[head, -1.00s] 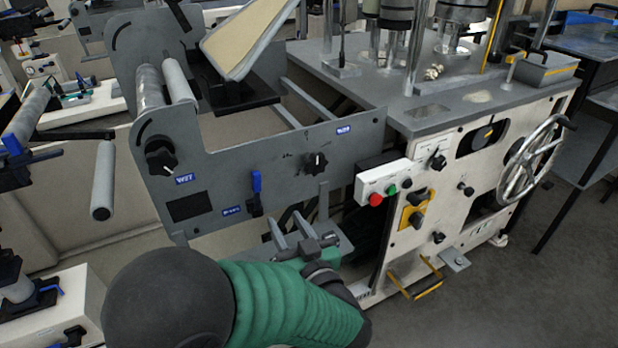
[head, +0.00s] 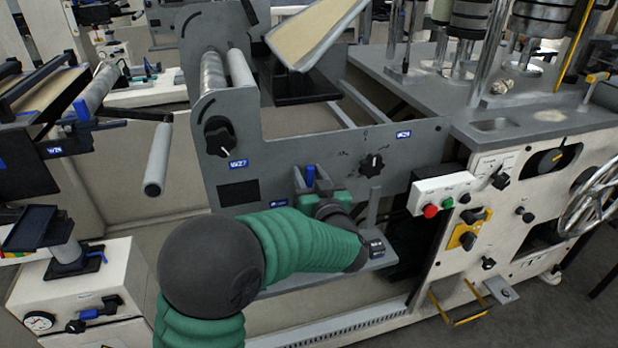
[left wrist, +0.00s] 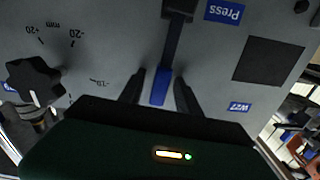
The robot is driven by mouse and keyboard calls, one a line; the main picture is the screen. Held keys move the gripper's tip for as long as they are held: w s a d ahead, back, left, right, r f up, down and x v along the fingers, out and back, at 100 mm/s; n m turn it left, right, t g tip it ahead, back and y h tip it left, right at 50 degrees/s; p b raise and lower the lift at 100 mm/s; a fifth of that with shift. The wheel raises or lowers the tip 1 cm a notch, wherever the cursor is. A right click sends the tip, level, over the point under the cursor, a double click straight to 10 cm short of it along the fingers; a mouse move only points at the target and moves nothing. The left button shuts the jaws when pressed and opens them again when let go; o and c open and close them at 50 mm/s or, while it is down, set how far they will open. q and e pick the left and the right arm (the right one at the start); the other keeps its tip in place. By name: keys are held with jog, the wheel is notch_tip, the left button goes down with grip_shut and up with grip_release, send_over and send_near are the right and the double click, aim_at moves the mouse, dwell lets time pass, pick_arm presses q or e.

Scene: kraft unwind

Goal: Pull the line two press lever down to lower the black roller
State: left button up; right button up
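The press lever has a blue handle (head: 310,176) and stands with its handle up on the grey machine side panel. In the left wrist view the blue handle (left wrist: 160,88) hangs from a dark arm, beside a blue "Press" label (left wrist: 225,12). My left gripper (head: 307,182) is at the lever. In the left wrist view the fingers of my left gripper (left wrist: 160,92) are apart, one on each side of the handle, with gaps showing. The lever's lower part is hidden by the gripper in the head view. I cannot make out the black roller. My right gripper is out of view.
A black knob (head: 220,138) and a second knob (head: 372,165) stick out of the panel near the lever. A control box (head: 443,192) with red and green buttons is to the right. A grey shelf (head: 385,262) juts out below my left gripper.

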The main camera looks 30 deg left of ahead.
pick_arm(q)
jog(key=shift+d, duration=0.15)
jog(key=c, duration=0.4)
grip_shut()
jog(key=shift+r, duration=0.1)
dwell(0.8)
